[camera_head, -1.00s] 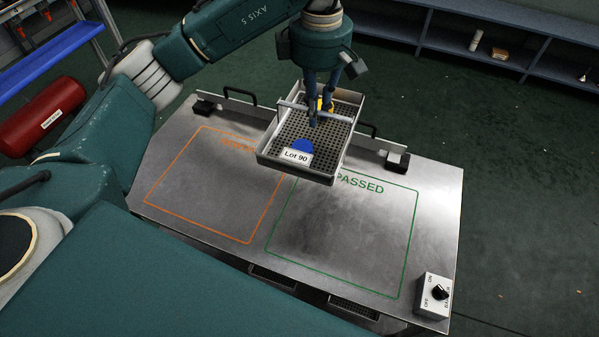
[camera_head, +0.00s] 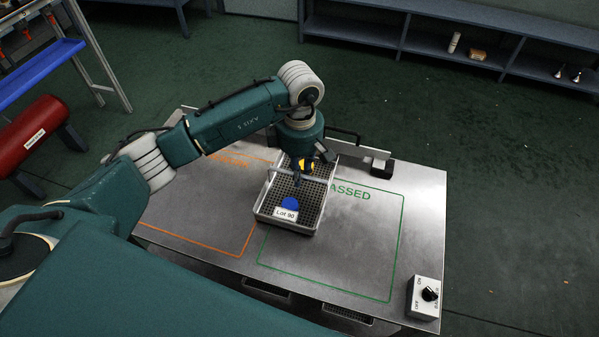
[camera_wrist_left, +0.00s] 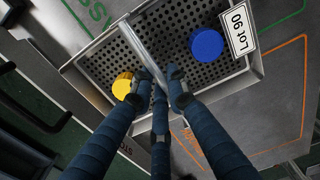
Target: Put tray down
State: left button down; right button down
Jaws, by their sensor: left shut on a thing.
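The tray (camera_head: 311,201) is a perforated metal one with raised walls, a crossbar handle and a "Lot 90" label (camera_head: 286,214). It is over the steel table, across the gap between the orange and green outlines and covering part of each. I cannot tell whether it touches the surface. My left gripper (camera_head: 299,180) is shut on the crossbar handle; the wrist view shows its fingers (camera_wrist_left: 160,84) at the bar (camera_wrist_left: 143,50). A blue disc (camera_wrist_left: 206,44) and a yellow round piece (camera_wrist_left: 122,86) are in the tray. My right gripper is not in view.
The steel table (camera_head: 225,228) has a green "PASSED" outline (camera_head: 398,240) at right, its inside mostly bare, and an orange outline (camera_head: 200,247) at left. A switch box (camera_head: 425,295) stands at the front right corner. A rail with a handle (camera_head: 372,160) runs along the back.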

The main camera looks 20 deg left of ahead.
pick_arm(q)
jog(key=shift+f, duration=0.3)
jog(key=c, duration=1.7)
grip_release()
jog(key=shift+f, duration=0.1)
notch_tip(320, 180, up, 12)
jog(key=shift+r+b, duration=0.1)
jog(key=shift+b, duration=1.1)
